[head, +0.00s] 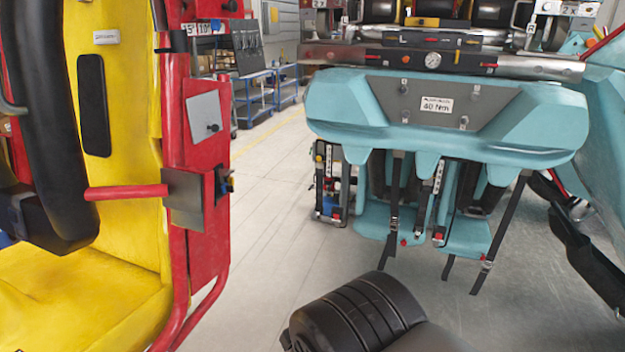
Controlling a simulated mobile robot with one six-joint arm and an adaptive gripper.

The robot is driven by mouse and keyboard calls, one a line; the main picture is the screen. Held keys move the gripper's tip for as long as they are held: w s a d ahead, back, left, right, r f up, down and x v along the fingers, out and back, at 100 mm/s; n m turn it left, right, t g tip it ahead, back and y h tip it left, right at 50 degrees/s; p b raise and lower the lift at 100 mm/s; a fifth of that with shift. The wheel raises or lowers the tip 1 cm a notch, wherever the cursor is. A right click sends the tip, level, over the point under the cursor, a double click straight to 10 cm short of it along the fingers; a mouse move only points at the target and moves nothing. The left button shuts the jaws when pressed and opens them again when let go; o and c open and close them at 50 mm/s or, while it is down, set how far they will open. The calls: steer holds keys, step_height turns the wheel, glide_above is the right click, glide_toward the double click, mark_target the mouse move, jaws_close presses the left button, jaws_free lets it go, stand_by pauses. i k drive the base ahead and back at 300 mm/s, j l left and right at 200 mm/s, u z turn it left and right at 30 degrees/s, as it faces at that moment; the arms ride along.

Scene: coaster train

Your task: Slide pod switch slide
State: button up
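I cannot tell for sure which part is the pod switch slide. One candidate is a small box with dark, red and blue parts (332,182) at the left of the teal car body (450,120). Another is a small black and blue fitting (224,184) on the red post (200,130) at the left. Both are too small to show a slider's position. A black ribbed rounded part at the bottom centre appears to be my arm. My gripper's fingers do not show.
A yellow seat (120,200) with a black padded restraint (45,110) and a red bar (125,192) fills the left. Black straps (395,205) hang from the teal car. Blue carts (255,95) stand behind. Grey floor (285,200) is clear between seat and car.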

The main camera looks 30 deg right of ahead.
mark_target(225, 188)
steer(key=z, duration=0.25)
steer(key=i+j+z, duration=0.2)
steer(key=i, duration=0.35)
steer(key=i+j+z, duration=0.2)
steer(key=i, duration=0.3)
steer(key=u, duration=0.1)
steer(key=i+j, duration=0.05)
